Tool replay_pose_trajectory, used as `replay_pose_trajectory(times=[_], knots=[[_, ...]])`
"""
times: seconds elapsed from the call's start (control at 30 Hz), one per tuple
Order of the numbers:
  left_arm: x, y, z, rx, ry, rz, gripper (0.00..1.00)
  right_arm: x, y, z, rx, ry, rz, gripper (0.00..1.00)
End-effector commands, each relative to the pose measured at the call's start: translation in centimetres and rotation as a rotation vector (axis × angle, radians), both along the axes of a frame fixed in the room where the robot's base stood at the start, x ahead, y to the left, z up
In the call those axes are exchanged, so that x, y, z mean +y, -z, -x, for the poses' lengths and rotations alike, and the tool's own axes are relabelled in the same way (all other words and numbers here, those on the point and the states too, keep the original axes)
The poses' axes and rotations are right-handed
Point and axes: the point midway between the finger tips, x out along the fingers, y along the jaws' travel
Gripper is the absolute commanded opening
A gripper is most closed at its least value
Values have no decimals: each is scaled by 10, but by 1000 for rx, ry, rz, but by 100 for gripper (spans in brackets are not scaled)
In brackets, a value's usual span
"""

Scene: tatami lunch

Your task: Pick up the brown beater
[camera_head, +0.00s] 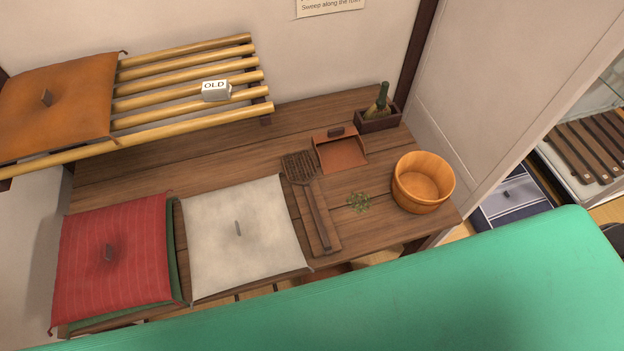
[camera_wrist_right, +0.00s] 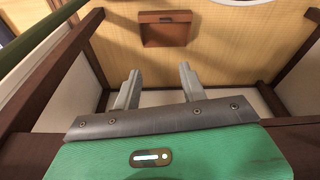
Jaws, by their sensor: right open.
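The brown beater (camera_head: 300,168) lies on the wooden table in the head view. Its woven lattice head points to the back and its long handle runs toward the front edge, over a flat wooden piece (camera_head: 328,238). It lies just right of the cream cushion (camera_head: 225,265). My right gripper (camera_wrist_right: 159,76) shows in the right wrist view, with its two fingers apart and nothing between them. The beater cannot be made out in that view. Neither gripper shows in the head view.
A red cushion (camera_head: 115,265) lies left. A bamboo shelf (camera_head: 190,75) overhangs the back left.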

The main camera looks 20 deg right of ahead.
Motion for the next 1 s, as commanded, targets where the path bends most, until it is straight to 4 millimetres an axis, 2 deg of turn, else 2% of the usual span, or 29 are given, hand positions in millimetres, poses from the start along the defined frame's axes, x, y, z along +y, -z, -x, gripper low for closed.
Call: replay_pose_trajectory(times=[0.03,0.1,0.3,0.47,0.53,0.77,1.0], knots=[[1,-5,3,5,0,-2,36,1,-29,-9,-15,2,-3,43],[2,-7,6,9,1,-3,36,3,-60,-16,-25,4,-4,43],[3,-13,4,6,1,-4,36,4,-129,-26,-46,7,-7,43],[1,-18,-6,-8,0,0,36,5,-176,-29,-60,8,-10,43],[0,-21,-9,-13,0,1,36,14,-201,-41,-78,7,-34,43],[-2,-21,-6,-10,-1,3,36,63,-228,-84,-80,7,-148,43],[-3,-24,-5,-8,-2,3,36,114,-268,-121,-33,-5,-236,43]])
